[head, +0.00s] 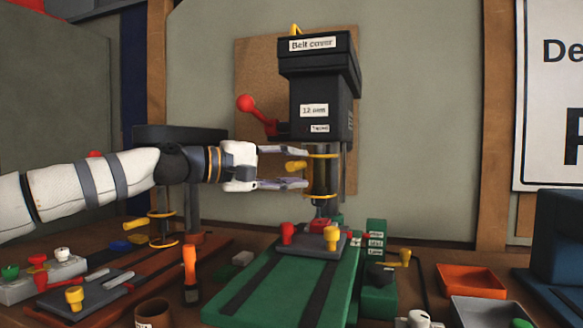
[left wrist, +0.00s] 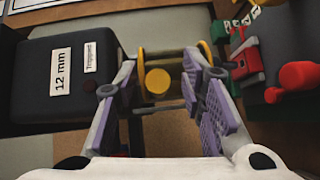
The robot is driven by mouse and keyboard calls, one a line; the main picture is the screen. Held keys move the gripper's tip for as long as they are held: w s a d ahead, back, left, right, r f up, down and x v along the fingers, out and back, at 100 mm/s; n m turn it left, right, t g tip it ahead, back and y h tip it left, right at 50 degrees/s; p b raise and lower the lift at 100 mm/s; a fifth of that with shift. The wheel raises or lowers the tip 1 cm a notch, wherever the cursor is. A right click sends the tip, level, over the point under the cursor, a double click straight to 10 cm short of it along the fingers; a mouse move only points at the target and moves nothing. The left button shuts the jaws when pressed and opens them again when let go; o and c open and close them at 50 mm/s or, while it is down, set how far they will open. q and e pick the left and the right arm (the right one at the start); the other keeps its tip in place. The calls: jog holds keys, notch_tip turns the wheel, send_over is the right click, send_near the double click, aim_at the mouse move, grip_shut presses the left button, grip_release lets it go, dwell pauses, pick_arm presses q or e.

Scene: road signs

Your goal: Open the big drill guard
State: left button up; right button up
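The big drill (head: 316,90) is black, labelled "Belt cover" and "12 mm". Its guard (head: 323,176) is a see-through dark cylinder with yellow rims, around the spindle below the head. A yellow knob (head: 296,166) sticks out from the guard's left side. My left gripper (head: 303,167) comes in from the left, open, with one finger above the knob and one below. In the left wrist view the knob (left wrist: 158,80) shows between the spread fingers (left wrist: 162,92), in front of the guard (left wrist: 150,60). I cannot tell whether the fingers touch anything. My right gripper is not in view.
A red-knobbed lever (head: 246,103) is on the drill's left, above my gripper. Below the guard, a vise (head: 318,240) with red and yellow knobs sits on the green base (head: 265,290). A smaller drill (head: 165,215) is partly hidden behind my arm. An orange tray (head: 470,281) is at right.

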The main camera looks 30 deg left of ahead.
pick_arm(q)
jog(key=v, duration=1.2)
